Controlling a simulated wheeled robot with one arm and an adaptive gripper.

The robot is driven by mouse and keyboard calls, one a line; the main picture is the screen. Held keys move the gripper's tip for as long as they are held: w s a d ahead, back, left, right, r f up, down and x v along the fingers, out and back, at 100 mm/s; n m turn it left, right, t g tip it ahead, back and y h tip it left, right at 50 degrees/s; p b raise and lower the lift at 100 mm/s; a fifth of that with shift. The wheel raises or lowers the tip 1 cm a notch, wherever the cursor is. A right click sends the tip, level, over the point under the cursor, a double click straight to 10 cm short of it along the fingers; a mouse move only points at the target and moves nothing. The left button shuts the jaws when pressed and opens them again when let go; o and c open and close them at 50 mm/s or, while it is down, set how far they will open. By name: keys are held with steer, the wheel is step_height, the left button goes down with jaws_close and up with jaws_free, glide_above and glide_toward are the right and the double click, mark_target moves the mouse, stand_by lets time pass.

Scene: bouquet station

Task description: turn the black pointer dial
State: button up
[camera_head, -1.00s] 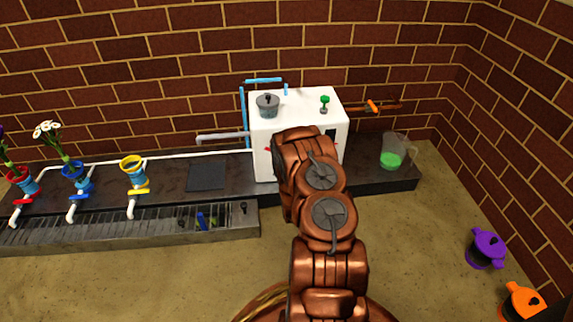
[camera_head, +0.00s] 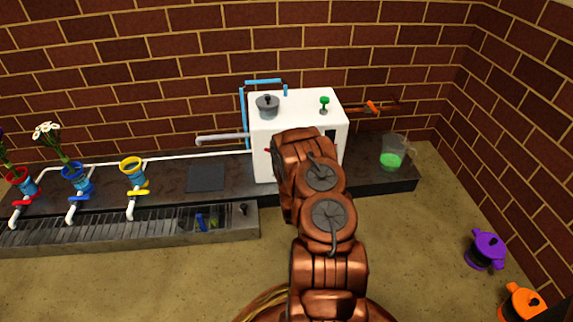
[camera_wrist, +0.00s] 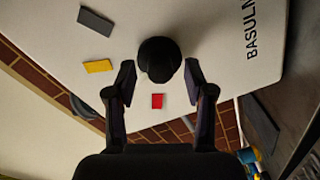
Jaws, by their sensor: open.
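The black pointer dial (camera_wrist: 160,58) sits on the front of the white machine (camera_wrist: 215,50) in the wrist view. It shows as a round black knob; which way its pointer faces I cannot tell. My gripper (camera_wrist: 160,72) is open, with one fingertip to each side of the dial. A small gap shows between each fingertip and the dial. Grey (camera_wrist: 96,21), yellow (camera_wrist: 97,66) and red (camera_wrist: 157,101) marks lie around the dial. In the head view my arm hides the dial and gripper, in front of the white machine (camera_head: 262,155).
A grey-lidded pot (camera_head: 268,107) and a green knob (camera_head: 324,103) are on the machine's top. A pitcher with green liquid (camera_head: 392,153) stands at its right. A grey pipe (camera_head: 222,138) juts out left. Purple (camera_head: 486,250) and orange (camera_head: 524,303) pots are at far right.

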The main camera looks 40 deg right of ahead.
steer(key=shift+a, duration=0.1)
steer(key=v, duration=0.7)
steer(key=shift+s, duration=0.2)
stand_by(0.4)
